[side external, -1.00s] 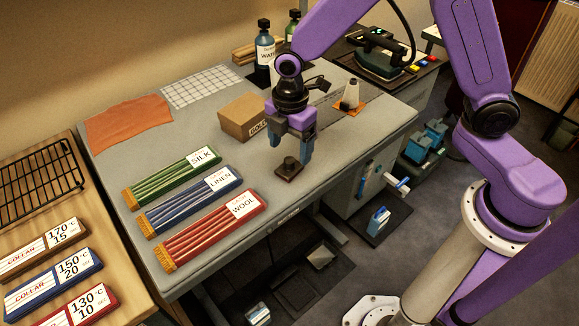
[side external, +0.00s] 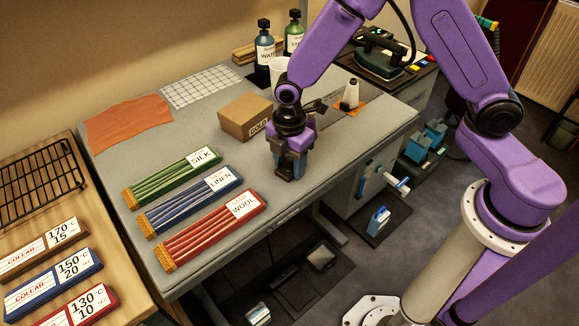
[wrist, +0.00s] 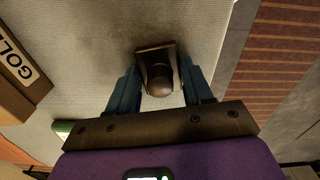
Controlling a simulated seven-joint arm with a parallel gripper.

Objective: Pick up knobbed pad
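The knobbed pad is a small dark brown square plate with a round knob. In the wrist view the pad (wrist: 147,57) lies on the grey table, with its knob towards me between my fingers. My gripper (side external: 290,172) is lowered onto the tabletop near its front edge, pointing down. In the wrist view the gripper (wrist: 161,80) is open, one blue finger on each side of the pad, with narrow gaps beside the knob.
A cardboard box (side external: 240,121) stands just behind-left of my gripper. Red (side external: 210,232), blue (side external: 180,210) and green (side external: 165,184) labelled bundles lie to the left.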

